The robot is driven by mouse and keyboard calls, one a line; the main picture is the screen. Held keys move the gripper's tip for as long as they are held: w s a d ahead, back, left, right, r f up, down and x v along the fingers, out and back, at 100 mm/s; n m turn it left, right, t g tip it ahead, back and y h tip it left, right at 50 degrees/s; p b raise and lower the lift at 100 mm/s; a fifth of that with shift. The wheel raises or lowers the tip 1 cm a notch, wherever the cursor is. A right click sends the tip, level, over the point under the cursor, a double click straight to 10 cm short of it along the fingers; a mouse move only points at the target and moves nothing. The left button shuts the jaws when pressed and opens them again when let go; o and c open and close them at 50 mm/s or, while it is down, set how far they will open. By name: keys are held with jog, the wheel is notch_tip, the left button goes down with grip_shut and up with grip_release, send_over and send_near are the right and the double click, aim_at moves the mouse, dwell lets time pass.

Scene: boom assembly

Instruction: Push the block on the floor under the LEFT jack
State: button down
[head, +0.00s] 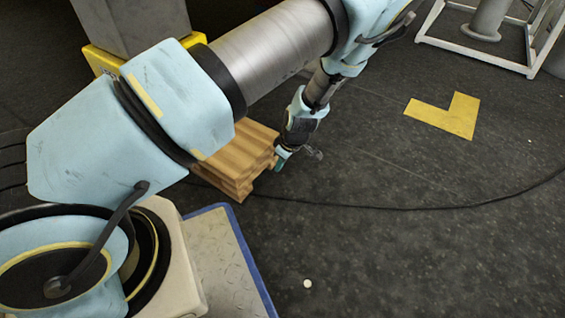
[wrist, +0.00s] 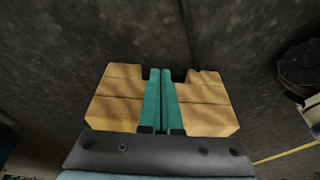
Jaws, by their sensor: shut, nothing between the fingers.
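The wooden block (head: 243,158), a stack of light-brown timber layers, sits on the dark floor, partly hidden behind my arm in the head view. My gripper (head: 279,163) is low beside the right side of the block. In the wrist view, its teal fingers (wrist: 160,98) are together and empty, with the block (wrist: 112,100) showing on both sides of them. Fingertip contact with the block is not clear. A grey column with a yellow base (head: 103,58) stands at the upper left, partly hidden by my arm. I cannot tell whether this is the left jack.
A yellow L-shaped floor mark (head: 445,115) lies on the right. A white frame (head: 470,45) holding a grey post stands at the upper right. A black cable (head: 420,207) crosses the floor. A small white disc (head: 307,284) lies on otherwise open floor at the front.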

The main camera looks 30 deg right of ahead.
jog(key=b+x, duration=0.1)
jog(key=x, duration=0.3)
jog(key=shift+b, duration=0.3)
jog(key=shift+w+a+r+b, duration=0.1)
jog(key=shift+w+a+b, duration=0.2)
jog(key=shift+w, duration=0.25)
jog(key=shift+w+a+r+b, duration=0.1)
jog(key=shift+w+a+b, duration=0.2)
jog(key=shift+w, duration=0.3)
jog(key=shift+w+a+r, duration=0.2)
jog(key=shift+w+a, duration=0.1)
jog(key=shift+w, duration=0.2)
jog(key=shift+w, duration=0.15)
jog(key=w+a, duration=0.5)
jog(key=w, duration=0.4)
jog(key=w+a, duration=0.5)
jog(key=w, duration=0.4)
jog(key=w+a, duration=0.5)
jog(key=w, duration=0.4)
jog(key=shift+a, duration=0.15)
jog(key=shift+w+a+r, duration=0.1)
jog(key=shift+w+a, duration=0.05)
jog(key=shift+w, duration=0.15)
jog(key=shift+s, duration=0.1)
